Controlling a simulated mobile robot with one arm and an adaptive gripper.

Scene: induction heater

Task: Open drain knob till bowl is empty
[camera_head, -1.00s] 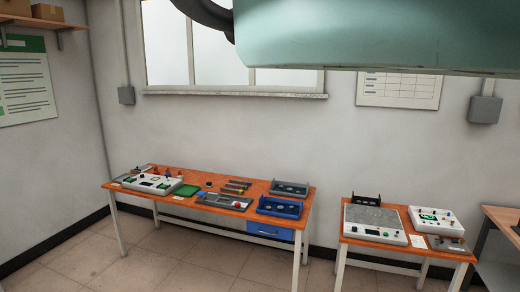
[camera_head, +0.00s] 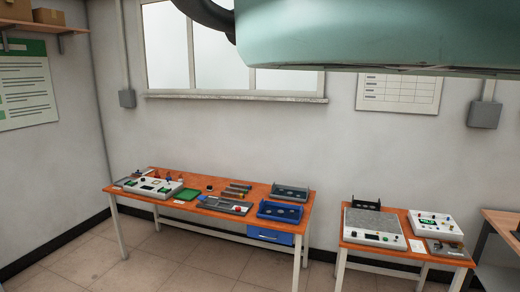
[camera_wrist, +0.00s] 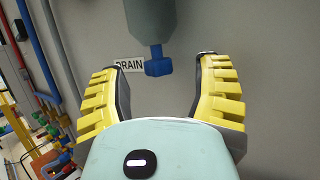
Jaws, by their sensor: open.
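A blue drain knob (camera_wrist: 158,67) hangs below a grey-blue body (camera_wrist: 150,18) in the upper middle of the wrist view. A white label reading DRAIN (camera_wrist: 129,66) is on the grey wall just left of it. My gripper (camera_wrist: 155,75) is open, with its yellow-padded fingers to the left and right of the knob in the picture. No contact with the knob shows, and the depth between them is hard to judge. The bowl is not seen in either view, so its contents cannot be told. The head view shows neither the knob nor the gripper fingers.
In the wrist view, red and blue pipes (camera_wrist: 46,55) run along the left side. A smaller bench (camera_head: 403,252) stands right, with open floor in front.

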